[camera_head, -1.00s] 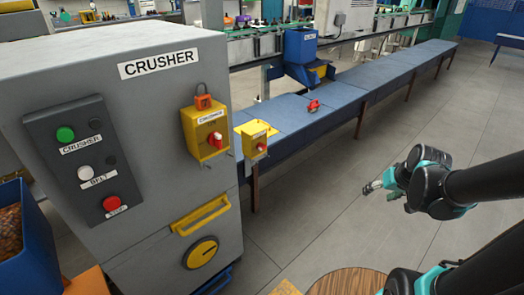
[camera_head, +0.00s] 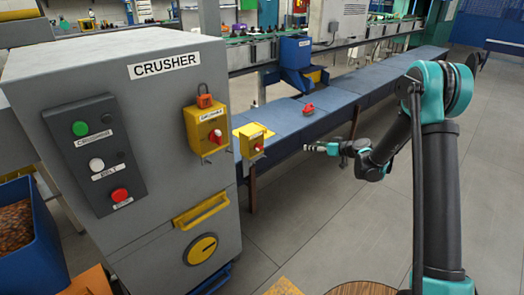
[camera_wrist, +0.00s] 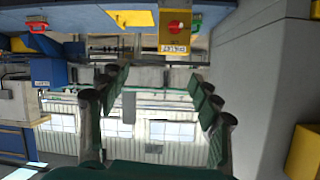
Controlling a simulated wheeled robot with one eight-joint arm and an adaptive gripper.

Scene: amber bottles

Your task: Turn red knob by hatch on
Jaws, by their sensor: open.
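A yellow box with a red knob (camera_head: 215,136) is on the crusher's front face, above a hatch with a yellow handle (camera_head: 202,209) and a round yellow dial (camera_head: 201,249). A smaller yellow box with a red-and-white knob (camera_head: 258,147) sits at the blue conveyor's near edge. A red knob on a yellow box (camera_wrist: 178,27) also shows at the top of the wrist view, its label too small to read. My gripper (camera_head: 308,148) is open and empty, right of the smaller box and apart from it. Its spread fingers show in the wrist view (camera_wrist: 156,82).
The grey crusher (camera_head: 165,110) carries a dark button panel (camera_head: 96,155). A blue conveyor (camera_head: 285,122) runs back to the right, with a red object (camera_head: 308,109) on it. A blue bin (camera_head: 30,230) is at lower left. Open floor lies below my arm.

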